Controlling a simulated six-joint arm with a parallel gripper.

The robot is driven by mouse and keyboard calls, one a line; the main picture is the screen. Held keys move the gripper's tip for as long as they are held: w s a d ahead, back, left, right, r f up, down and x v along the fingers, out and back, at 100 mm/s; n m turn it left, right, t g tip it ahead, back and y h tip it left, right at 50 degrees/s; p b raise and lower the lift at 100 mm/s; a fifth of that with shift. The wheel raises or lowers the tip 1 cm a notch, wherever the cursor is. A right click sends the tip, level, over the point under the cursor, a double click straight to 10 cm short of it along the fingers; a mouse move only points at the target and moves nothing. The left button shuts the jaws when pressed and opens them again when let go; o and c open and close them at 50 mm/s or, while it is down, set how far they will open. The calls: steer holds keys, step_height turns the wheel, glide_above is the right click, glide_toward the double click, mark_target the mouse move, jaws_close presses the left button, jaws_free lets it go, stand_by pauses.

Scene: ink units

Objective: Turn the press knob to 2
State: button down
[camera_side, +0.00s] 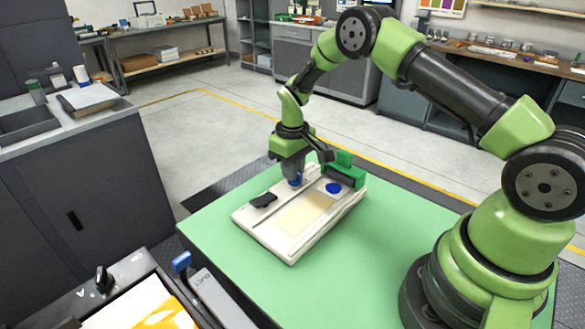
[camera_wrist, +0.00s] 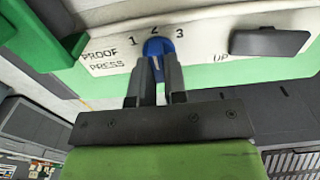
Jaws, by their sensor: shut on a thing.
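The press (camera_side: 275,237) is a low cream-white unit lying on the green table. In the wrist view its panel (camera_wrist: 105,52) reads "PROOF PRESS", with the numbers 1, 2 and 3 around the blue press knob (camera_wrist: 158,46). The 2 is directly above the knob, the 1 to its left and the 3 to its right. My gripper (camera_wrist: 155,62) is shut on the knob, one finger on each side. In the side view, my gripper (camera_side: 294,181) points down at the panel's far edge. The fingers partly cover the knob; I cannot tell which number it points to.
A black lever (camera_side: 263,200) is on the panel left of my gripper, beside the "UP" label in the wrist view. A green block (camera_side: 345,171) stands close on the right. The green table (camera_side: 340,260) is clear toward the front.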

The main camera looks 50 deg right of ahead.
stand_by(0.4)
steer(key=c, duration=1.2)
jaws_free()
steer(key=shift+o, duration=0.2)
steer(key=shift+r, duration=0.1)
step_height(320, 180, up, 10)
